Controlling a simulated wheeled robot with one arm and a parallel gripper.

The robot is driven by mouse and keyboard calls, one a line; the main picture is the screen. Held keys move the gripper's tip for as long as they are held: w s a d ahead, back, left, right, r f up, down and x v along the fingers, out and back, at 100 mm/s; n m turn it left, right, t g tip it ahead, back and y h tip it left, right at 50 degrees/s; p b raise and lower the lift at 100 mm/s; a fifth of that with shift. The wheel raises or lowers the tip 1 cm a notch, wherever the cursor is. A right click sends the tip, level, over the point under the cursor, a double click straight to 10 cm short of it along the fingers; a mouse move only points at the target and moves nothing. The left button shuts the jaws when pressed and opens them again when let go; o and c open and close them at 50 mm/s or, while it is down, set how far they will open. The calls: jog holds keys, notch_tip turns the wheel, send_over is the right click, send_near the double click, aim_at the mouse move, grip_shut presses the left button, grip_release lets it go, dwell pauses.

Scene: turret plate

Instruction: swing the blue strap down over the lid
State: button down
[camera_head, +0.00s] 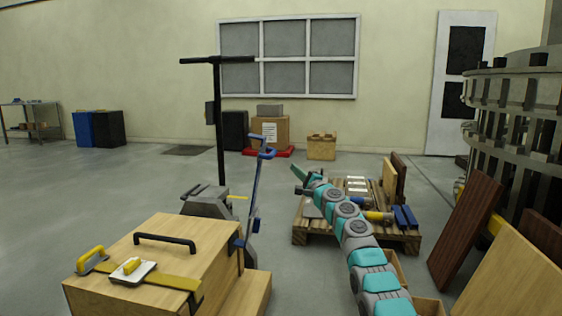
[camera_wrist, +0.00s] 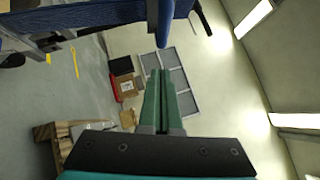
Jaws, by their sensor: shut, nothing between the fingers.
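The wooden box with its lid (camera_head: 150,245) stands at the lower left in the head view. The blue strap (camera_head: 258,195) stands up steeply off the box's right side, clear of the lid, with a blue loop handle (camera_head: 263,141) at its top. My gripper (camera_head: 298,172) is to the right of the strap in the picture, its green fingers apart from it. In the wrist view a large blue bar of the strap (camera_wrist: 90,15) crosses the top, beyond the fingertips. My gripper (camera_wrist: 161,75) is shut and empty there, the two green fingers together.
A yellow strap (camera_head: 165,279) lies across the lid, with a yellow handle (camera_head: 91,260) at the left. A black handle (camera_head: 165,240) is on the lid. A black T-shaped post (camera_head: 219,120) stands behind the box.

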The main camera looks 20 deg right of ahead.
jog(key=w+a+r+p, duration=0.1)
jog(key=w+a+r, duration=0.1)
jog(key=w, duration=0.3)
jog(key=shift+w+a+r, duration=0.25)
jog(key=shift+w+a, duration=0.05)
jog(key=shift+a, duration=0.55)
